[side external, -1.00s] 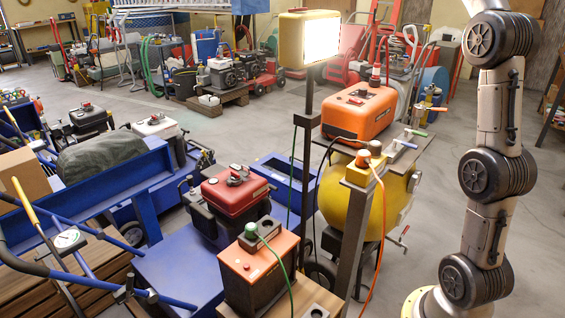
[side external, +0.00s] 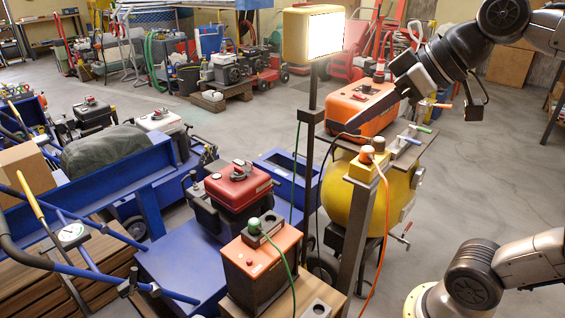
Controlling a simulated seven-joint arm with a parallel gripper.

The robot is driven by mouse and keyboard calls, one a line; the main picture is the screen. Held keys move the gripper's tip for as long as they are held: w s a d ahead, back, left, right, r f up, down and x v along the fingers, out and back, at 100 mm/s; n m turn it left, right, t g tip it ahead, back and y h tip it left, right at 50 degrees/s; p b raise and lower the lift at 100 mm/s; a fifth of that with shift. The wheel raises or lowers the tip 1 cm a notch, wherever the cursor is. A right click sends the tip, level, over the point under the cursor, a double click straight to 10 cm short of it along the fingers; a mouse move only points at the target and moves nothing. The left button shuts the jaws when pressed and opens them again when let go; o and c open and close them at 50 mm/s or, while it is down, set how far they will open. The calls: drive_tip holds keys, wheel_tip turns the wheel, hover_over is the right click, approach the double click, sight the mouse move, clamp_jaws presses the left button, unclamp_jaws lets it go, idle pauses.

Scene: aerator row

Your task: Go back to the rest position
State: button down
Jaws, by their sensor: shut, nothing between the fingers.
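My gripper (side external: 350,127) shows in the side external view, right of centre. Its dark fingers are shut and empty, pointing down and left. They appear in front of the orange machine (side external: 360,106) that sits on the yellow tank (side external: 340,190). I cannot tell how far apart in depth they are. My arm is bent, with its base at the lower right and its upper links coming in from the right edge. The middle of the arm is out of the picture.
A lit work lamp (side external: 314,33) stands on a dark post left of my gripper. A red-topped machine (side external: 238,186) and an orange box with a green plug (side external: 262,255) stand to the left. Open floor (side external: 480,180) lies right of the tank.

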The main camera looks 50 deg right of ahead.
drive_tip(key=s+d+f+m+g+h, duration=0.1)
drive_tip(key=s+f, duration=0.2)
drive_tip(key=f, duration=0.4)
drive_tip(key=s+d+f+m+g+h, duration=0.1)
drive_tip(key=s+d+f, duration=0.1)
drive_tip(key=s+f, duration=0.2)
wheel_tip(320, 180, down, 4)
drive_tip(key=shift+s+r+g, duration=0.15)
drive_tip(key=shift+s+g, duration=0.15)
drive_tip(key=shift+g, duration=0.1)
drive_tip(key=shift+d, duration=0.1)
